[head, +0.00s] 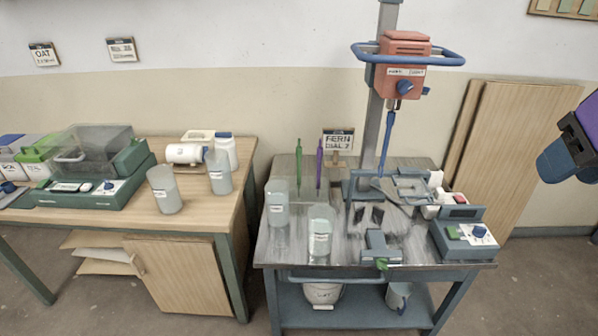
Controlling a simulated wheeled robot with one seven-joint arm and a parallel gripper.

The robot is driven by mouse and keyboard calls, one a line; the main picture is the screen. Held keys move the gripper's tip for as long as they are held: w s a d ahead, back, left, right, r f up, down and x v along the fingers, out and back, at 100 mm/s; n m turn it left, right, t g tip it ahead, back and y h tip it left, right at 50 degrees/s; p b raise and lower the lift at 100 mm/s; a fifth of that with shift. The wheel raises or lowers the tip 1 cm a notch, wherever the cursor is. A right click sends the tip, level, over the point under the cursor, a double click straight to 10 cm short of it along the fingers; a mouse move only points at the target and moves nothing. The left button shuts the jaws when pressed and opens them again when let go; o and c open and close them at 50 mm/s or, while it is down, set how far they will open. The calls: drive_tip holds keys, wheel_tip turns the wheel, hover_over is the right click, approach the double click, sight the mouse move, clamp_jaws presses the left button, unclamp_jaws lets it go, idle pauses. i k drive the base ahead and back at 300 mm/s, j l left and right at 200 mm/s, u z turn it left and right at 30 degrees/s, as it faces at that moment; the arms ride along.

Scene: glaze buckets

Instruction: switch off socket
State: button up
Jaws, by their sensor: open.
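I cannot make out for sure which thing is the socket. A small white block with a red part (432,210) sits at the right side of the metal-topped cart, partly hidden behind a grey-green box, and may be it. The grey-green box (466,238) stands at the cart's front right corner, with a green switch-like part and a blue knob on its pale face. Whether anything is on or off is too small to tell. A purple and dark blue part of my arm (572,148) shows at the right edge, well clear of the cart. My gripper's fingers are out of view.
The cart (335,255) carries a tall mixer with an orange head (403,65), clear cups (321,233) and a grey clamp (380,247). A wooden table (205,205) with a green scale (95,180) stands left. Wooden boards (520,150) lean on the wall. Floor at right is free.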

sight(458, 198)
drive_tip(key=z, duration=0.6)
drive_tip(key=i+l+u, duration=1.1)
drive_tip(key=l, duration=0.2)
drive_tip(key=i, duration=0.05)
